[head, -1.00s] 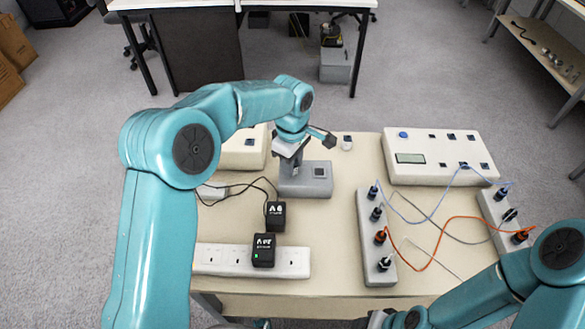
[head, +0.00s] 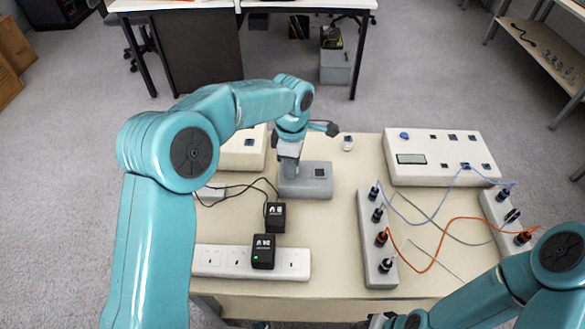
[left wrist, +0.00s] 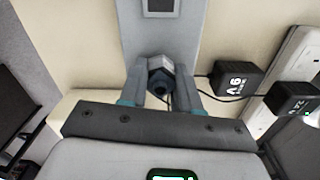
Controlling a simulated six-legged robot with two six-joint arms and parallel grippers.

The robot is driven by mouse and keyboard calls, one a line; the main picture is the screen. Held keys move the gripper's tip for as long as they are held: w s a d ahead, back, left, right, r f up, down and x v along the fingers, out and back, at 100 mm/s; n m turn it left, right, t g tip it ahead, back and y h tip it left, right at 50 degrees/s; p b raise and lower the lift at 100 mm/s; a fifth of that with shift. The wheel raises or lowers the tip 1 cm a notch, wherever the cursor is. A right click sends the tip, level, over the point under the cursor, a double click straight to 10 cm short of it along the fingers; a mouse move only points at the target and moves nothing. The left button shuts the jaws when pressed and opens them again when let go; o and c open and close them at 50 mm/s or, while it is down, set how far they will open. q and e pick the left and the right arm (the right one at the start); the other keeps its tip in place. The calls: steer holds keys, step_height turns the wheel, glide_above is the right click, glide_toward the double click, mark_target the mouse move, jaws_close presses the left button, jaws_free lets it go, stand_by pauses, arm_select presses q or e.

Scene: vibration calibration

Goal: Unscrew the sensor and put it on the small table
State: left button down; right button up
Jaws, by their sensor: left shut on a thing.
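The sensor (left wrist: 160,78) is a small grey hexagonal piece. In the left wrist view it sits between the two fingers of my left gripper (left wrist: 162,88), which is shut on it. In the head view my left gripper (head: 289,165) points down over the left part of a grey block-shaped unit (head: 318,188) and hides the sensor. I cannot tell whether the sensor's thread is still in the unit. The beige table (head: 335,235) carries this unit. My right gripper (head: 380,320) is cut off at the bottom edge, and its jaws cannot be made out.
A white power strip (head: 208,259) with black adapters (head: 263,252) lies at the front left. A beige instrument box (head: 440,155) stands at the back right. Grey terminal strips (head: 372,272) with coloured cables fill the right side.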

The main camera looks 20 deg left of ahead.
arm_select(q)
steer(key=shift+s+f, duration=0.15)
steer(key=shift+f, duration=0.1)
steer(key=shift+n+b, duration=0.3)
steer(key=shift+n, duration=1.7)
steer(key=c, duration=0.7)
jaws_free()
steer(key=shift+c, duration=0.2)
steer(key=shift+r, duration=0.1)
steer(key=shift+c, duration=0.2)
